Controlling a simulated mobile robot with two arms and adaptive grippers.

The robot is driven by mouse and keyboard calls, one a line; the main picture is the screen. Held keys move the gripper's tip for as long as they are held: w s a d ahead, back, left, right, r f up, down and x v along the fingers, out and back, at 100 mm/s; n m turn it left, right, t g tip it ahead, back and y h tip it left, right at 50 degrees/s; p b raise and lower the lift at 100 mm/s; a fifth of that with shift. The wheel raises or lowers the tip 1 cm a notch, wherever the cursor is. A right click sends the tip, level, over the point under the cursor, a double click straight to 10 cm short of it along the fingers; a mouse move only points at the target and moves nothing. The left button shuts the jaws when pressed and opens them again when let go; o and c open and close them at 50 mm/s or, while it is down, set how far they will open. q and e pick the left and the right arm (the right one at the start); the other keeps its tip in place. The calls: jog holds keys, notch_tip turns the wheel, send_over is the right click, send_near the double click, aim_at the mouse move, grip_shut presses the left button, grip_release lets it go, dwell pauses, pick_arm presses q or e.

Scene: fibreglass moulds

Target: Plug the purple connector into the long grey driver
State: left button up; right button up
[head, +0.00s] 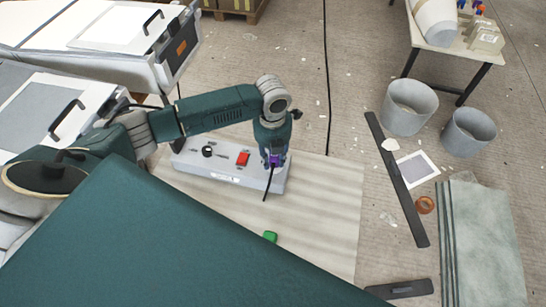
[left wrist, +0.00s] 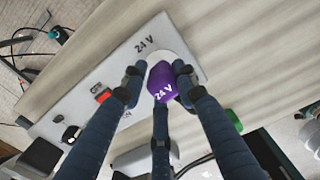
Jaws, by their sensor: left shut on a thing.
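My left gripper (head: 273,155) is shut on the purple connector (left wrist: 162,84), which carries a "24 V" mark in the left wrist view. Purple also shows between the fingers in the head view (head: 276,161), with a black cable hanging below. The long grey driver (head: 215,172) lies on the pale board, with a red switch and a black knob on its top. In the left wrist view the driver (left wrist: 95,75) has a "24 V" label near the end by the connector. The gripper is over this right end. Whether connector and driver touch, I cannot tell. My right gripper is not in view.
A green connector (head: 270,237) lies on the pale board (head: 325,205). Two grey buckets (head: 408,107) (head: 468,132), a dark strip (head: 398,180) and an orange tape roll (head: 426,204) are to the right. A table (head: 443,48) stands at the back right.

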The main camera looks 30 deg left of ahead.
pick_arm(q)
jog(key=shift+p, duration=0.65)
dwell(0.6)
jog(key=shift+f+b, duration=0.35)
jog(key=shift+f, duration=0.25)
dwell(0.4)
jog(key=o, duration=1.2)
notch_tip(320, 180, up, 12)
jog(key=shift+s+r, duration=0.1)
